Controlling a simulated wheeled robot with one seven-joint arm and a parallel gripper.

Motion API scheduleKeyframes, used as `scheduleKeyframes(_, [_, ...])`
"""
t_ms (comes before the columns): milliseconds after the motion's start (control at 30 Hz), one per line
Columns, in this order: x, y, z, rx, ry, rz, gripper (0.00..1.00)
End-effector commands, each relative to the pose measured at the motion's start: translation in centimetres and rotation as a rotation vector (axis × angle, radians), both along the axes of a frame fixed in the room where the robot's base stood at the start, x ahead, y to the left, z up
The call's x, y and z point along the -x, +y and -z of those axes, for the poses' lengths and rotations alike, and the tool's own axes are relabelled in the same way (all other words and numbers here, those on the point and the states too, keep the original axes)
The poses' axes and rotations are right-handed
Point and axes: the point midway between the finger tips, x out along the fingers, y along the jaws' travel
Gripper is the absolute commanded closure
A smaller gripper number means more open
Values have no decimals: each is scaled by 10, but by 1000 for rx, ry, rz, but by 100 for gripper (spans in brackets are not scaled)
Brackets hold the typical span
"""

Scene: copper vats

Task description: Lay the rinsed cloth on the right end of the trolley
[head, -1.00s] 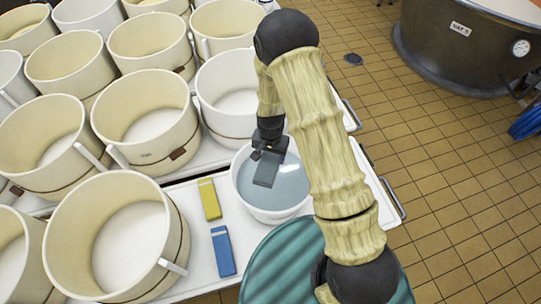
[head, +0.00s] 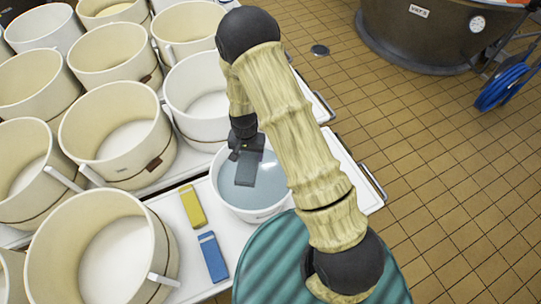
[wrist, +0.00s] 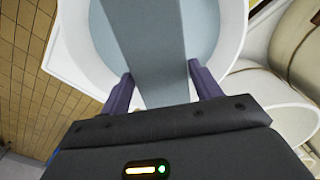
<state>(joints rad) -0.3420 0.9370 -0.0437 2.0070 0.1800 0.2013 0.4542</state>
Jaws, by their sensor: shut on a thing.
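The cloth (head: 245,175) is a flat grey strip. My gripper (head: 247,146) is shut on one end of it, and the strip extends from the jaws into the white bowl (head: 222,205). In the wrist view, the cloth (wrist: 155,40) lies between the two dark fingers of my gripper (wrist: 160,76), over the pale blue water in the bowl (wrist: 85,50). I cannot tell how much of the cloth is under water. The white trolley (head: 175,265) carries the bowl; its right end (head: 352,180), behind my arm, looks bare where it shows.
A yellow block (head: 193,206) and a blue block (head: 213,257) lie left of the bowl. Several cream buckets (head: 118,130) crowd the left. A ridged green drum top (head: 270,265) is near my arm. A dark vat (head: 415,35) and blue hose (head: 497,90) stand beyond open tiled floor.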

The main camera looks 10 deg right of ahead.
Motion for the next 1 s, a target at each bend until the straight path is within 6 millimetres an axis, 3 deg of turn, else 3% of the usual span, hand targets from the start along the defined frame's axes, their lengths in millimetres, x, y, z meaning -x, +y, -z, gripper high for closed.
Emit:
scheduleKeyframes(167, [-10,-40,2,1,-1,-75,66])
scheduleKeyframes(400, [-19,-111,6,0,-1,-254,66])
scheduleKeyframes(500, [-19,-127,7,0,-2,-300,66])
scheduleKeyframes(1000, [-19,-131,7,0,-1,-317,66])
